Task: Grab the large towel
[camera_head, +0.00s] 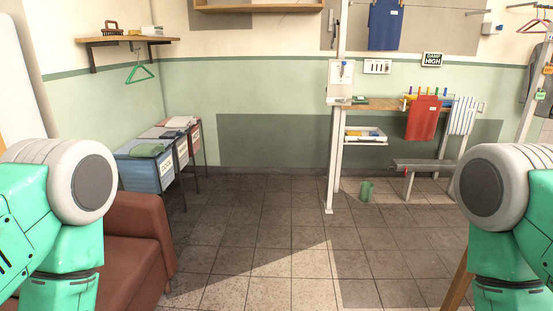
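Several cloths hang at the back right. A blue cloth (385,25) hangs high against the wall. A red cloth (422,119) hangs over the front of a wooden shelf. A white and blue striped cloth (463,115) hangs just right of the red one. I cannot tell which of them is the large towel. Only my green and white arm links show at the left and right edges, far in front of the cloths. Both of my grippers are out of view.
Blue and grey bins (145,168) with cloths on top line the left wall. A brown armchair (138,245) stands at the near left. The middle tiled floor (270,225) is clear.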

